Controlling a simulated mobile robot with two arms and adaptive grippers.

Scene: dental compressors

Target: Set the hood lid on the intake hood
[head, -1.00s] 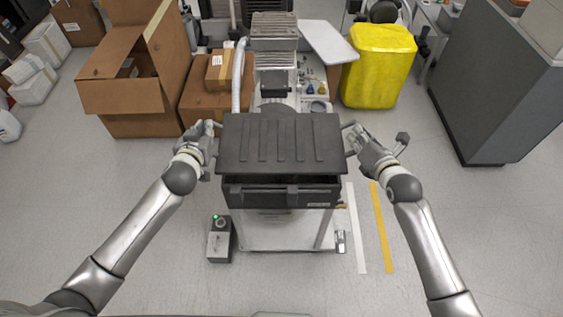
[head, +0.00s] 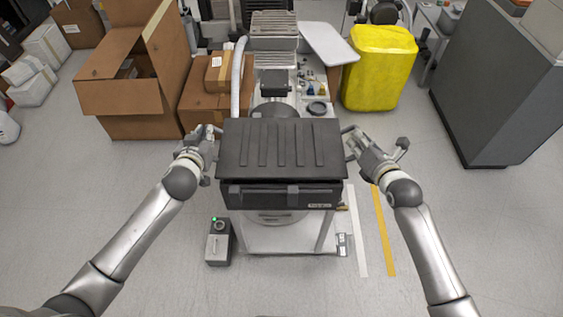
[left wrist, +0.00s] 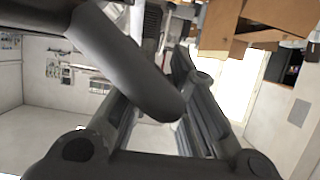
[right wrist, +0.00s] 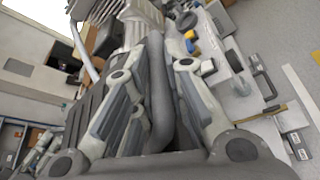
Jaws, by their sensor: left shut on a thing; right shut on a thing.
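The hood lid (head: 281,145) is a dark grey ribbed panel, roughly level, over the intake hood (head: 268,196), a dark box whose front face shows below the lid's front edge. The lid hides the hood's top, so I cannot tell whether they touch all round. My left gripper (head: 214,136) is shut on the lid's handle at the left side. My right gripper (head: 350,143) is shut on its handle at the right side. In the right wrist view, a grey handle bar (right wrist: 158,90) runs between the fingers. A thick grey bar (left wrist: 135,60) crosses the left wrist view.
The hood stands on a light machine frame (head: 285,238). A small control box with a green light (head: 218,243) is at its lower left. Cardboard boxes (head: 135,95) stand left, a yellow bin (head: 378,70) and grey cabinet (head: 500,90) right. The front floor is clear.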

